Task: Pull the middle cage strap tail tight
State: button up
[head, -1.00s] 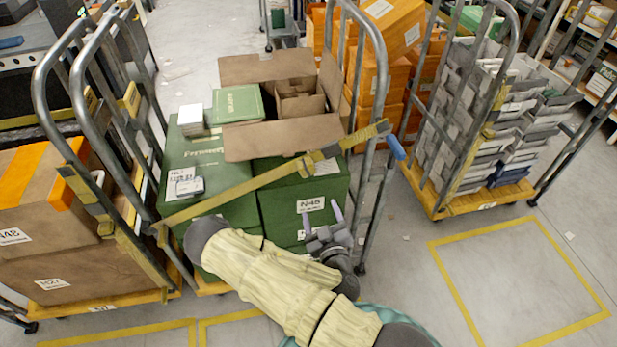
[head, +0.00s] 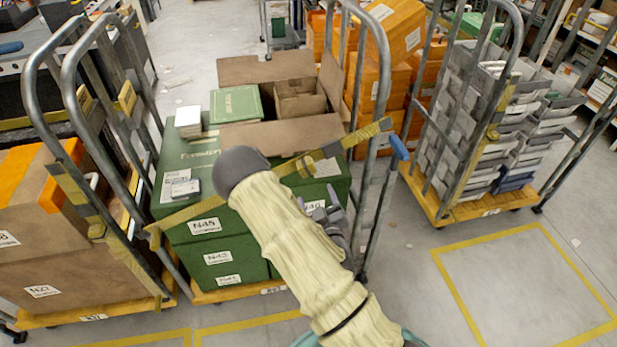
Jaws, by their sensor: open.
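The middle cage (head: 378,95) holds stacked green boxes. A yellow strap (head: 205,208) crosses its front, rising from lower left to upper right, with my arm covering part of it. A metal buckle (head: 306,166) sits on the strap right of my arm. The strap's upper right end reaches the cage's right post, where a blue piece (head: 399,147) sticks out; I cannot tell whether this is the tail's end. My gripper (head: 317,197) is open in front of the boxes, below the buckle, apart from the blue piece. My forearm partly hides it.
An open brown carton (head: 295,133) sits on the green boxes. A left cage (head: 60,175) with brown boxes stands close beside. A right cage (head: 455,130) holds grey trays. Floor with a yellow taped outline (head: 487,247) is clear at the right front.

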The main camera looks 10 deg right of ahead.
aim_at(308, 172)
jog(key=w+b, duration=0.1)
jog(key=b, duration=0.2)
jog(key=w+b, duration=0.2)
jog(key=b, duration=0.1)
jog(key=shift+a+f, duration=0.15)
jog(key=shift+w+b, duration=0.15)
jog(key=shift+b, duration=0.5)
jog(key=b, duration=0.3)
jog(key=shift+w+b, duration=0.3)
jog(key=shift+b, duration=0.1)
jog(key=w, duration=0.1)
jog(key=w+p, duration=0.1)
jog(key=w, duration=0.2)
jog(key=shift+w+r+p, duration=0.3)
jog(key=shift+w+f, duration=0.1)
jog(key=shift+w, duration=0.55)
